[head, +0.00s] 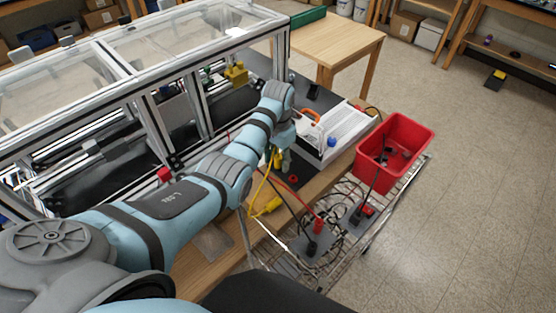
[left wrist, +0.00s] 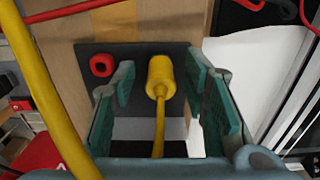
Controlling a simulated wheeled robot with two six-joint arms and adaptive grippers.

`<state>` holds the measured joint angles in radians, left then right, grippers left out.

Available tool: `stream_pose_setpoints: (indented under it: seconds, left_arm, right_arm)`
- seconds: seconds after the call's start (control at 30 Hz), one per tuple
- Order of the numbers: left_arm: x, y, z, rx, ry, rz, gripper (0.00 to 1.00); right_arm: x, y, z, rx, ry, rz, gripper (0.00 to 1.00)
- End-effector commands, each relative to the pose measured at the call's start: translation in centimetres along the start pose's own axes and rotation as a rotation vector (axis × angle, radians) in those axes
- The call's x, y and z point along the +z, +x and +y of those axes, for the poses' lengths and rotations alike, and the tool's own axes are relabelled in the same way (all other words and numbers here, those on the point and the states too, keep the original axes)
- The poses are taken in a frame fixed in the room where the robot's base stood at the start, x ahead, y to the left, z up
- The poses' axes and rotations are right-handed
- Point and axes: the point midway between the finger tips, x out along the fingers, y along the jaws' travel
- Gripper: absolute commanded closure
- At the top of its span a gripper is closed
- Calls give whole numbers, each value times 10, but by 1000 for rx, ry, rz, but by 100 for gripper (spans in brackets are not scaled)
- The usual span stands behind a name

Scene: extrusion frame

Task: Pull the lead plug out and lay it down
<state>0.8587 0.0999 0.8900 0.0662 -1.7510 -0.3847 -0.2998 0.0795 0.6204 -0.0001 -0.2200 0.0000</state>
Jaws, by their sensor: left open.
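A yellow lead plug (left wrist: 161,76) stands on a dark plate (left wrist: 128,55) in the left wrist view, its yellow cable running back toward the camera. My left gripper (left wrist: 160,88) is open, with one finger on each side of the plug and visible gaps between. A red ring-shaped socket (left wrist: 101,66) is on the plate to the left of the plug. In the head view my left gripper (head: 281,162) is over the bench beside the frame, and the red socket (head: 293,179) shows near it. My right gripper is not in view.
An aluminium extrusion frame (head: 198,75) stands at left. A white tray (head: 345,135) lies right of the gripper. A thick yellow cable (left wrist: 45,90) crosses the wrist view's left.

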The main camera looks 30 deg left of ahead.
Motion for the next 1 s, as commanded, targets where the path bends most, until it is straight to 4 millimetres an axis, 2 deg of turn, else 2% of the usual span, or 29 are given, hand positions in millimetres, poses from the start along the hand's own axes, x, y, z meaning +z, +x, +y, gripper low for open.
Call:
stream_pose_setpoints:
  seconds: [0.3, 0.37, 0.57, 1.0]
  left_arm:
    - [0, 0, -1, 0, 0, 0, 59]
    - [0, 0, -1, 0, 0, 0, 67]
    - [0, 0, -1, 0, 0, 0, 99]
    - [-1, -7, -1, -1, 0, 2, 100]
  right_arm:
    - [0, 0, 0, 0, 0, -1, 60]
    - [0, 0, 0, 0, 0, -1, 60]
    - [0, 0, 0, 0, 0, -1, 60]
    - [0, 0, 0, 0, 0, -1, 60]
